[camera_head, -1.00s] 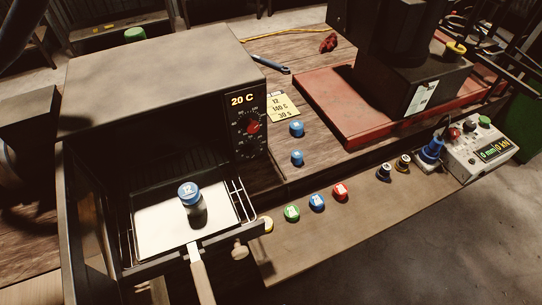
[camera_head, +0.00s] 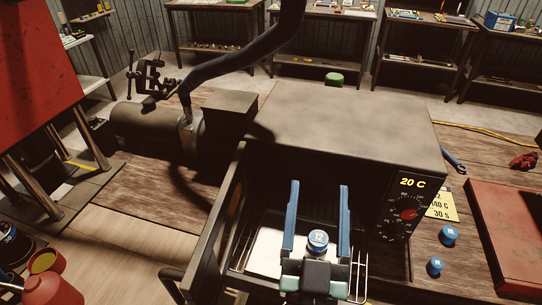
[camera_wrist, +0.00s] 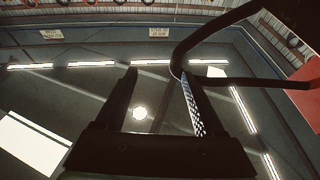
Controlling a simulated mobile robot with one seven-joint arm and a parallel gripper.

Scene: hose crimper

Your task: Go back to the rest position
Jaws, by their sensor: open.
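My gripper (camera_head: 319,187) is in the lower middle of the head view, in front of the open oven. Its two blue fingers are spread apart with nothing held between them. They also show as dark fingers in the wrist view (camera_wrist: 158,74). A blue-capped piece marked 12 (camera_head: 318,239) shows between the fingers, over the white oven tray (camera_head: 262,254). My gripper hides its lower part and much of the tray. The oven (camera_head: 345,115) has a dial panel reading 20 C.
Blue caps (camera_head: 448,235) and a yellow note (camera_head: 442,206) lie on the bench right of the oven. A red base (camera_head: 510,230) is at the right edge. A dark hose (camera_head: 245,52) arches on the left. The wrist view shows strip lights (camera_wrist: 93,64).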

